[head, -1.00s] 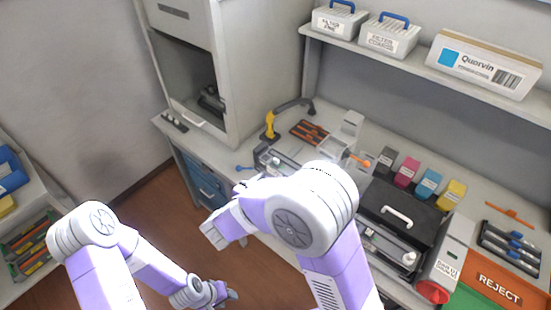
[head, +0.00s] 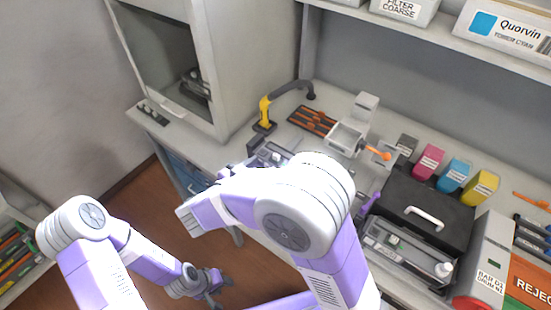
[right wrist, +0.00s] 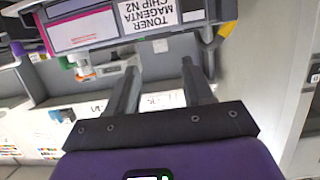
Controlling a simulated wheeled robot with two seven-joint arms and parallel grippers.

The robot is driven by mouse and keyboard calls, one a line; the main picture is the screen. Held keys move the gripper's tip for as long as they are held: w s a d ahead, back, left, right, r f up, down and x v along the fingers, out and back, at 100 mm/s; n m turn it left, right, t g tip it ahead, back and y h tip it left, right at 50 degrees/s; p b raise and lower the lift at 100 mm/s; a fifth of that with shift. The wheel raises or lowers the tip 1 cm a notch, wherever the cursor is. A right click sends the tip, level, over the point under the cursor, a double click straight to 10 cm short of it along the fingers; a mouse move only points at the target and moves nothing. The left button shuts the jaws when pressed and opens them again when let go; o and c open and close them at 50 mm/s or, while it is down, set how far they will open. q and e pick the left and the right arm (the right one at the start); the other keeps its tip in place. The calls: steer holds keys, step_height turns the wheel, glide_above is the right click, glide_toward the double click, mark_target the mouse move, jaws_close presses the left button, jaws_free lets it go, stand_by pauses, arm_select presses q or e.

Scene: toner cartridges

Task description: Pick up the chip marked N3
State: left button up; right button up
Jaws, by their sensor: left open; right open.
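I cannot make out a chip marked N3 in either view. In the right wrist view, a grey and purple unit (right wrist: 82,32) with a white label reading "TONER MAGENTA CHIP N2" fills the top. My right gripper (right wrist: 159,72) is open, with its two fingers apart and nothing seen between them, pointing towards that unit. In the head view the right gripper is not clearly seen behind my arm. My left gripper (head: 217,287) is open and empty, low over the floor and away from the bench.
Black, magenta (head: 428,162), cyan (head: 454,175) and yellow (head: 480,188) boxes stand at the back of the bench. A black case (head: 415,205) with a white handle is in front of them. A grey tray device (head: 408,252) and orange REJECT bin (head: 530,284) lie at the right.

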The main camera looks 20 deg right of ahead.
mark_target(275, 156)
steer(key=b+x, duration=0.1)
steer(key=x, duration=0.5)
steer(key=shift+a, duration=0.1)
jaws_close()
